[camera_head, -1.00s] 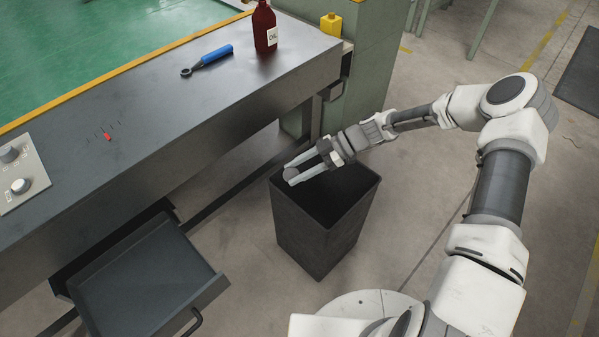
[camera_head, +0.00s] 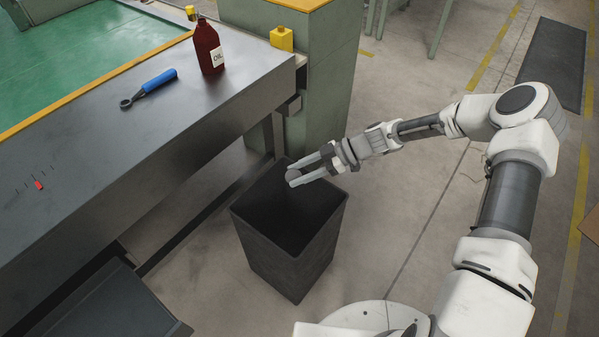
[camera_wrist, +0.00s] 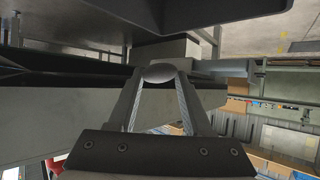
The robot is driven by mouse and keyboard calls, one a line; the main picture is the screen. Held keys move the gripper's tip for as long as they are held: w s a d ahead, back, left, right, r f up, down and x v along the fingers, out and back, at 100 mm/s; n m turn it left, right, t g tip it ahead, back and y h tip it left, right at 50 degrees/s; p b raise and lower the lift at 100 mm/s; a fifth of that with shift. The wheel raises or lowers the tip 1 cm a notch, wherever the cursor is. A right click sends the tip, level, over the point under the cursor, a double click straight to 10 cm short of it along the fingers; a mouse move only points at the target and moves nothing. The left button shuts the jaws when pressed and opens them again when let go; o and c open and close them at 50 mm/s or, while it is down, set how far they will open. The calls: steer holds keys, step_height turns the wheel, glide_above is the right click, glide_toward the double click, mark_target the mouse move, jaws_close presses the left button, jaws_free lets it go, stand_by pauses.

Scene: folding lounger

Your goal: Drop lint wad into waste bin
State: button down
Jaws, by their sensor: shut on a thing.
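The lint wad (camera_head: 293,175) is a small grey ball between the fingertips of my gripper (camera_head: 295,176). In the wrist view the wad (camera_wrist: 159,73) shows as a grey rounded shape pinched between both fingers. The waste bin (camera_head: 285,250) is a dark, open-topped, square bin on the floor beside the workbench. In the head view my gripper and the wad appear over the far part of the bin's opening. Their exact height above the rim cannot be told. The bin's inside looks dark, and its floor is not clear.
The dark workbench (camera_head: 120,125) runs along the left, with a blue-handled tool (camera_head: 155,83) and a red-brown oil bottle (camera_head: 209,47) on it. An open drawer (camera_head: 120,305) juts out at lower left. A green cabinet (camera_head: 325,80) stands behind the bin.

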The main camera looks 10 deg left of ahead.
steer(key=shift+f+b, duration=1.25)
steer(key=shift+f, duration=1.6)
steer(key=shift+c, duration=1.2)
jaws_free()
steer(key=p+v, duration=0.3)
steer(key=v, duration=1.4)
steer(key=shift+d+p, duration=0.2)
steer(key=shift+p, duration=0.15)
steer(key=shift+r, duration=0.1)
